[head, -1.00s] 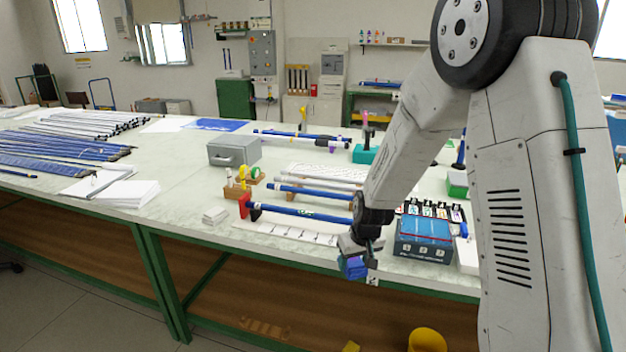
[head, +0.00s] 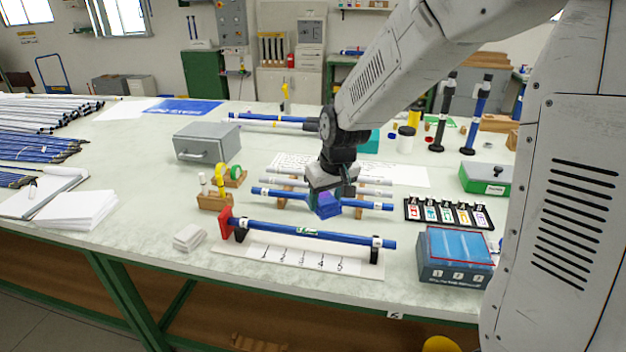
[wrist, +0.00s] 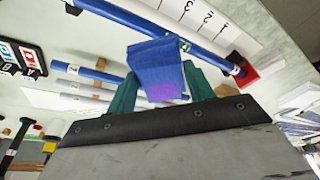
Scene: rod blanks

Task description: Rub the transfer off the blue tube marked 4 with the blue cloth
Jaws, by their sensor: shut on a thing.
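A blue tube (head: 335,238) lies level on black supports at the table front, with a red stop (head: 226,222) at its left end. A small green-and-white transfer (head: 307,232) shows near its middle. A white label (head: 377,242) is at its right end; I cannot read its number. My gripper (head: 329,188) is shut on the blue cloth (head: 325,206), holding it above and behind the tube. In the wrist view, the folded cloth (wrist: 155,62) hangs between the green fingers (wrist: 160,88), partly covering the tube (wrist: 208,53); contact cannot be told.
A numbered strip (head: 300,258) lies before the tube. Other tubes (head: 275,193) rest behind it. A blue box (head: 455,260) and a label rack (head: 449,213) stand right. A grey case (head: 207,143) stands back left.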

